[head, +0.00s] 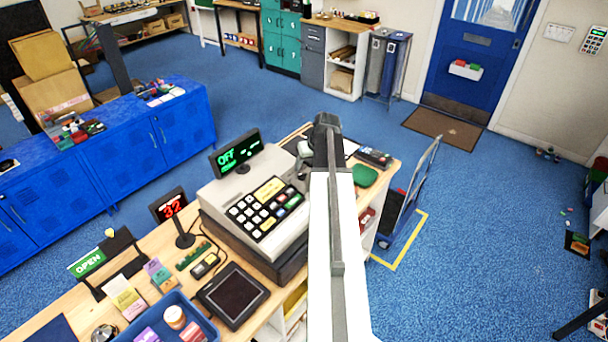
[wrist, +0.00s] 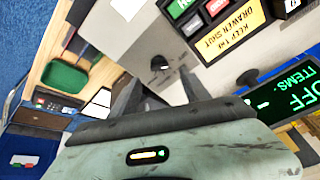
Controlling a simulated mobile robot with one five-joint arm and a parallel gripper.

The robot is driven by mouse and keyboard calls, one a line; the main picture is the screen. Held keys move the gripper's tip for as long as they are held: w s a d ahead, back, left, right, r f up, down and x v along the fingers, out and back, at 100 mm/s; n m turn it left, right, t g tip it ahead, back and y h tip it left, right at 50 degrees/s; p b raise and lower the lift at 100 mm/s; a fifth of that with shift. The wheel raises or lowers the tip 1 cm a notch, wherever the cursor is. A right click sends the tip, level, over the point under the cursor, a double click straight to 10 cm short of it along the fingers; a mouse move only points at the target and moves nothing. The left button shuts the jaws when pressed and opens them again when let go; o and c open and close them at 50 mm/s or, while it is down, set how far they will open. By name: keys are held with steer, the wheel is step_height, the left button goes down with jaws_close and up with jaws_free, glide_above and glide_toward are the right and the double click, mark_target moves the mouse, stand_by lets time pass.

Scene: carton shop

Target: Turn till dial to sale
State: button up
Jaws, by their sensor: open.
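The till (head: 255,210) stands on the wooden counter, with its keypad facing the front. Its display (head: 236,152) reads OFF in green; the same display is at the right of the wrist view (wrist: 287,100). The dial (wrist: 160,63) is a small dark round knob on the till's pale top panel, in the wrist view. My gripper (wrist: 158,90) is open and empty, its two fingers pointing at the panel on either side below the dial, apart from it in the picture. In the head view my arm hides the dial.
A yellow "keep the drawer shut" label (wrist: 230,32) lies beside the keys. A green tray (head: 364,176) and a card terminal (head: 374,157) are on the counter's right end. A red-lit display (head: 172,207) and blue tray (head: 168,322) stand left.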

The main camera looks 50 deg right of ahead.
mark_target(302, 174)
steer(key=b+x, duration=0.4)
steer(key=x, duration=0.1)
steer(key=shift+f, duration=0.4)
steer(key=shift+r, duration=0.15)
steer(key=shift+c, duration=0.3)
jaws_close()
steer(key=shift+m, duration=0.4)
steer(key=m, duration=0.3)
steer(key=shift+h, duration=0.3)
steer(key=shift+w+a+m+g+p, duration=0.15)
steer(key=shift+m+g+p, duration=0.25)
steer(key=shift+m, duration=1.7)
steer(key=shift+h, duration=0.3)
